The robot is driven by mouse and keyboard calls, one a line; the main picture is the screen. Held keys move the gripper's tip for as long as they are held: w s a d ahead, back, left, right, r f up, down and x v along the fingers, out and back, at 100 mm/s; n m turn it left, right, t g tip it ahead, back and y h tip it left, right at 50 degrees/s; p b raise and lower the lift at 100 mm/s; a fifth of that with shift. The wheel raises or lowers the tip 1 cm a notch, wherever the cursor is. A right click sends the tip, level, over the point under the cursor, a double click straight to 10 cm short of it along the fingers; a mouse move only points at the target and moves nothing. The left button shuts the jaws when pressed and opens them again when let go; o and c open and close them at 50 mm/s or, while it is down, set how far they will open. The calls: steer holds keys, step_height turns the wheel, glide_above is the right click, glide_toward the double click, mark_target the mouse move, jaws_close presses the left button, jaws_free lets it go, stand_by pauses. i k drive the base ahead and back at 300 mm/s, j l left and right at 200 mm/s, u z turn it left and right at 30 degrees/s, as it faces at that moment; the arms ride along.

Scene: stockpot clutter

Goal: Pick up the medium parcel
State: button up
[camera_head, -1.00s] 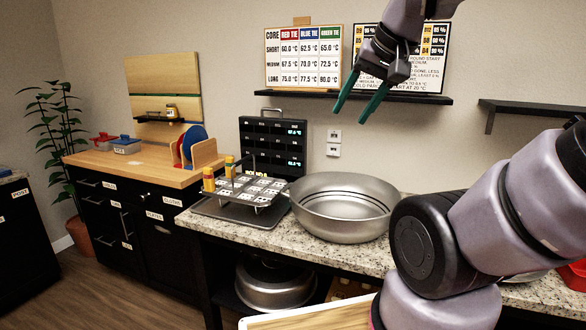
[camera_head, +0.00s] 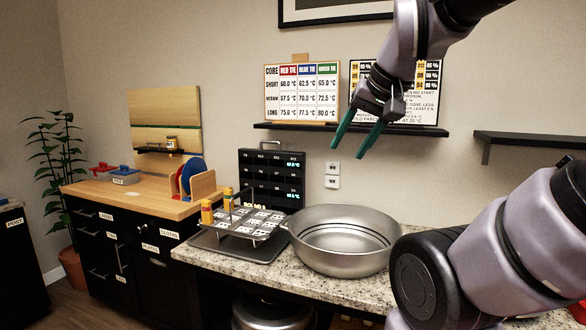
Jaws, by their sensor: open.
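No thing that I can clearly tell to be the medium parcel shows in the head view. My gripper (camera_head: 349,152) is open and empty, its two green fingers apart and pointing down and to the left. In the picture it is above the wide metal pot (camera_head: 343,262), in front of the wall and shelf. The pot stands on the speckled counter, and its visible inside looks empty. My arm hides the counter's right part.
A wall shelf (camera_head: 345,129) holds charts (camera_head: 302,94). A wooden-topped cabinet (camera_head: 150,194) is at left.

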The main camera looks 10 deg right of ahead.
mark_target(206, 208)
steer(key=z, duration=1.85)
steer(key=u, duration=1.7)
steer(key=i+j+z, duration=0.15)
steer(key=j+z, duration=0.2)
steer(key=j, duration=1.2)
steer(key=j+z, duration=0.4)
steer(key=j, duration=1.15)
